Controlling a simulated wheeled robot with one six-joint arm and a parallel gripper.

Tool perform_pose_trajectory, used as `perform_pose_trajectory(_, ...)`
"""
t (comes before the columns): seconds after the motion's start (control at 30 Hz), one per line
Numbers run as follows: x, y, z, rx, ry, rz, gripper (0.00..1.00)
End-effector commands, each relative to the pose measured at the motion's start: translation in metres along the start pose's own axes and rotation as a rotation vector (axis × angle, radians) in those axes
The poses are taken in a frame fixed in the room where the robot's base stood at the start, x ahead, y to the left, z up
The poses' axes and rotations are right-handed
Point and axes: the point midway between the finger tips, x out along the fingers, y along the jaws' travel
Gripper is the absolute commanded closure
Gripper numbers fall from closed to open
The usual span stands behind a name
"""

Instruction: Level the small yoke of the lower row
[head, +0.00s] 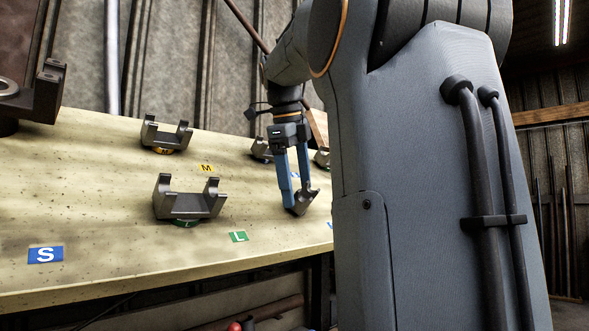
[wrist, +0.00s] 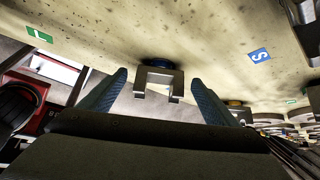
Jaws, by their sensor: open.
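The small grey yoke (head: 302,203) of the lower row is at the right of the bench, partly hidden by my fingers and cut off visually by my arm's side. In the wrist view the yoke (wrist: 158,75) shows its two prongs and a blue round base (wrist: 160,63) behind it. It looks slanted in the head view; how far it is off level I cannot tell. My gripper (head: 298,192) points down with its blue fingers at the yoke. In the wrist view the open fingers stand on either side of it, with gaps; no grip shows.
A large yoke (head: 190,205) on a green base stands left, near the green L label (head: 238,236). Yokes behind include one on a yellow base (head: 163,135) and another (head: 261,151). A blue S label (head: 45,255) lies at front left. The bench's front edge (head: 150,290) is close.

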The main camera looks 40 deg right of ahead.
Motion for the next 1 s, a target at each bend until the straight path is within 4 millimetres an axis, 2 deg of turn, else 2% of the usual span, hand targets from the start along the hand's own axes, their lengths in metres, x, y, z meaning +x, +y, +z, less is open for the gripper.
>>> perform_pose_trajectory(0.2, 0.017, 0.000, -0.001, 0.002, 0.001, 0.001, 0.17)
perform_pose_trajectory(0.5, 0.019, 0.000, -0.001, 0.002, 0.000, 0.000, 0.17)
perform_pose_trajectory(0.57, 0.019, 0.000, -0.001, 0.002, 0.000, 0.000, 0.26)
perform_pose_trajectory(0.87, 0.019, 0.000, -0.001, 0.002, 0.000, 0.000, 0.76)
perform_pose_trajectory(0.9, 0.019, 0.000, -0.001, 0.002, 0.000, 0.000, 0.46)
perform_pose_trajectory(1.0, 0.019, 0.000, -0.001, 0.002, 0.000, 0.000, 0.63)
